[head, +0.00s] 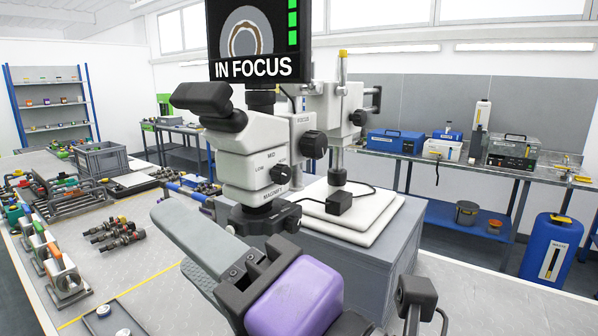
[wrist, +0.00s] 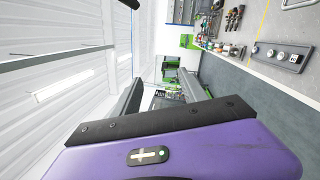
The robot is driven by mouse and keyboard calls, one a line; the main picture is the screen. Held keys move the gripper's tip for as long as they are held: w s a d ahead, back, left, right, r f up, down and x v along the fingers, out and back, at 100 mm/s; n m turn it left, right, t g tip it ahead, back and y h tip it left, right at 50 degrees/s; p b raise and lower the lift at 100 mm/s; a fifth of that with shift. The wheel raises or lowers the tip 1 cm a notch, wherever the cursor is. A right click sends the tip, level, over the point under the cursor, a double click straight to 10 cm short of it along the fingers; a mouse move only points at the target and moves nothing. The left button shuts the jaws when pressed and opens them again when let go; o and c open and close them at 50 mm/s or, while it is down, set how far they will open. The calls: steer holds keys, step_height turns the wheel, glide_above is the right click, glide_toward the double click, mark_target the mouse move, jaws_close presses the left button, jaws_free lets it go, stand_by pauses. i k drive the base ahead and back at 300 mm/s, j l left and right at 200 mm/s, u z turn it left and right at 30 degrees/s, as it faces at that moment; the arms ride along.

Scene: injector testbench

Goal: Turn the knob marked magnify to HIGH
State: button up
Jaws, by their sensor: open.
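The magnify knob (head: 281,174) is a small black knob on the side of the white microscope (head: 240,165), above the printed word MAGNIFY. LOW and MID can be read beside it; no HIGH label can be read, and I cannot tell where the knob points. My gripper (head: 168,212), with a purple body, is in front of the microscope, lower in the picture and apart from the knob. Its grey fingers point to the left and overlap in the head view. In the wrist view the fingers (wrist: 162,88) are spread with nothing between them. The knob is not in the wrist view.
A larger black focus knob (head: 313,144) sits above and right of the magnify knob. A screen (head: 255,40) above reads IN FOCUS. A black box with a cable (head: 339,202) lies on the white base. Injectors (head: 117,234) and racks lie on the left bench.

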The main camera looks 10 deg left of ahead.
mark_target(280, 174)
steer(key=i+l, duration=0.25)
steer(key=i, duration=0.15)
steer(key=i+l, duration=0.25)
steer(key=i, duration=0.1)
